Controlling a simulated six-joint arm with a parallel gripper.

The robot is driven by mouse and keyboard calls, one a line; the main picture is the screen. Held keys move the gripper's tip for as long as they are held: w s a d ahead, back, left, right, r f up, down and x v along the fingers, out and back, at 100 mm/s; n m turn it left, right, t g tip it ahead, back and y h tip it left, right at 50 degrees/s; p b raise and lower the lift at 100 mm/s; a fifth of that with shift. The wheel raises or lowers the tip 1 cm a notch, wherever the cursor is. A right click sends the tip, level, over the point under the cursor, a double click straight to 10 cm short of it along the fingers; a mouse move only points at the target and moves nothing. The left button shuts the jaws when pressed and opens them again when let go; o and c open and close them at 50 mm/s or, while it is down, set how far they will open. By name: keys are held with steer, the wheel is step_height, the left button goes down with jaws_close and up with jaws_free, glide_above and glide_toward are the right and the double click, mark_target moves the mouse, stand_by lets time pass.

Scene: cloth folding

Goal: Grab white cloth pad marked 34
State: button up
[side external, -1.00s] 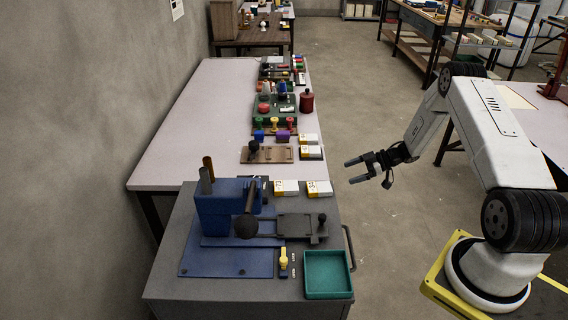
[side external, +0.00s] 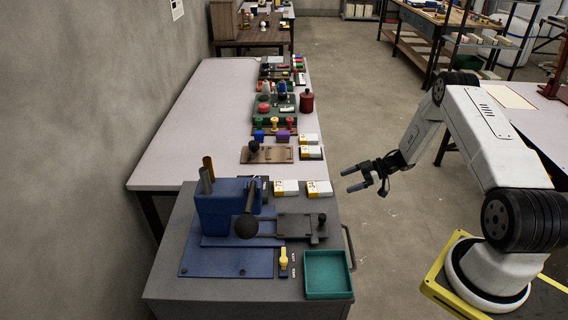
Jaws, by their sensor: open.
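Two small white pads with yellow ends lie side by side at the back edge of the grey cabinet top: a left pad (side external: 286,187) and a right pad (side external: 320,188). Dark marks show on their yellow ends, but they are too small to read for sure, so I cannot tell which is 34. My gripper (side external: 349,180) is open and empty, in the air just right of the right pad, its fingers pointing left. It does not touch either pad.
A blue press (side external: 228,208) with a dark ball-ended lever stands left of the pads. A green tray (side external: 328,275) sits at the front right. More white-and-yellow packs (side external: 309,140) lie on the long table (side external: 185,125) behind. Open floor lies right of the cabinet.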

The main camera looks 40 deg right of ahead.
mark_target(324, 186)
steer(key=shift+x, duration=2.55)
steer(key=shift+r, duration=0.1)
steer(key=c, duration=1.1)
steer(key=shift+r, duration=0.75)
steer(key=s+a+r, duration=0.1)
steer(key=s+r, duration=0.2)
steer(key=s, duration=0.1)
steer(key=s+a+r, duration=0.2)
steer(key=s+r, duration=0.2)
steer(key=s+a+r, duration=0.1)
steer(key=s+r, duration=0.3)
steer(key=s, duration=0.1)
steer(key=shift+s+a+r, duration=0.1)
steer(key=shift+a+r, duration=0.15)
steer(key=shift+a, duration=0.15)
